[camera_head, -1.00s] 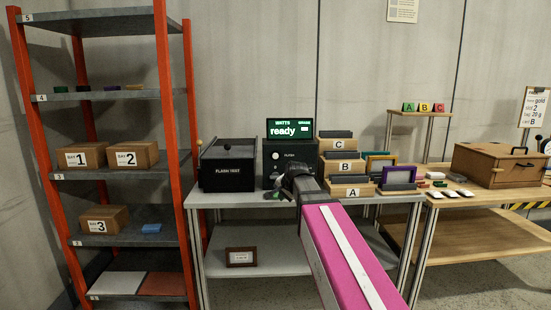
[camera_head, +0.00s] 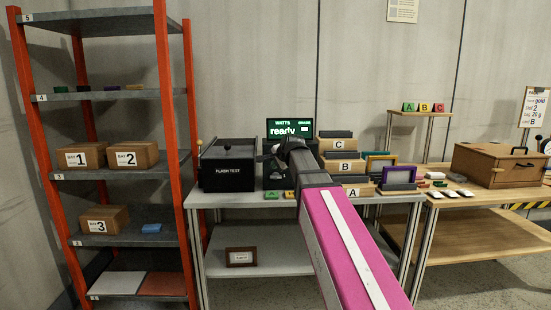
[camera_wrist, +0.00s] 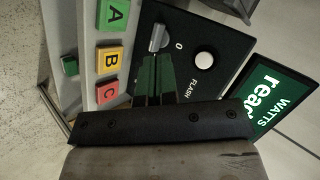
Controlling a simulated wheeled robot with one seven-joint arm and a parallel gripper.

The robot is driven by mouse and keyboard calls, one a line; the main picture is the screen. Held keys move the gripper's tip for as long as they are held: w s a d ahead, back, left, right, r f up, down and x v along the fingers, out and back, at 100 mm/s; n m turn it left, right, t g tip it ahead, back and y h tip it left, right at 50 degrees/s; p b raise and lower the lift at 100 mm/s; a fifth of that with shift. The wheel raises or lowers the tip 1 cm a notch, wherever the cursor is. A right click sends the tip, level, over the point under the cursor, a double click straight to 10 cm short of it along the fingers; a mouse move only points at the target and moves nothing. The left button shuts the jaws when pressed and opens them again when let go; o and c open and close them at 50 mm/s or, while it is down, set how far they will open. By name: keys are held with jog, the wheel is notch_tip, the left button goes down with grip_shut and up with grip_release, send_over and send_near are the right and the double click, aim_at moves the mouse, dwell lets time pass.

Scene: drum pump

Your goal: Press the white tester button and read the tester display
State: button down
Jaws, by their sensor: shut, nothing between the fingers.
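The black tester (camera_head: 272,180) stands on the grey table. Its display (camera_head: 290,129) reads "ready" under "WATTS", with a "GRADE" field at the right. The display also shows at the right of the wrist view (camera_wrist: 268,103). The round white button (camera_wrist: 204,60) sits on the black panel near the "FLASH" label, with a grey knob (camera_wrist: 157,38) and a "0" beside it. My gripper (camera_wrist: 156,58) is shut and empty in front of the panel. Its tips lie nearer the knob than the button in the picture; contact cannot be told. In the head view my gripper hides the button.
The black "FLASH TEST" box (camera_head: 228,166) stands left of the tester. Stepped bins A, B and C (camera_head: 346,167) stand close at its right. Coloured A, B, C tiles (camera_wrist: 111,59) lie before it. An orange shelf rack (camera_head: 163,130) is at the left.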

jog(key=w, duration=0.8)
jog(key=shift+w+d, duration=0.15)
jog(key=shift+w, duration=0.25)
dwell(1.8)
jog(key=shift+w, duration=0.4)
jog(key=shift+w, duration=0.5)
dwell(0.7)
jog(key=shift+s, duration=0.95)
jog(key=shift+s, duration=0.1)
jog(key=s, duration=0.4)
jog(key=shift+s, duration=0.4)
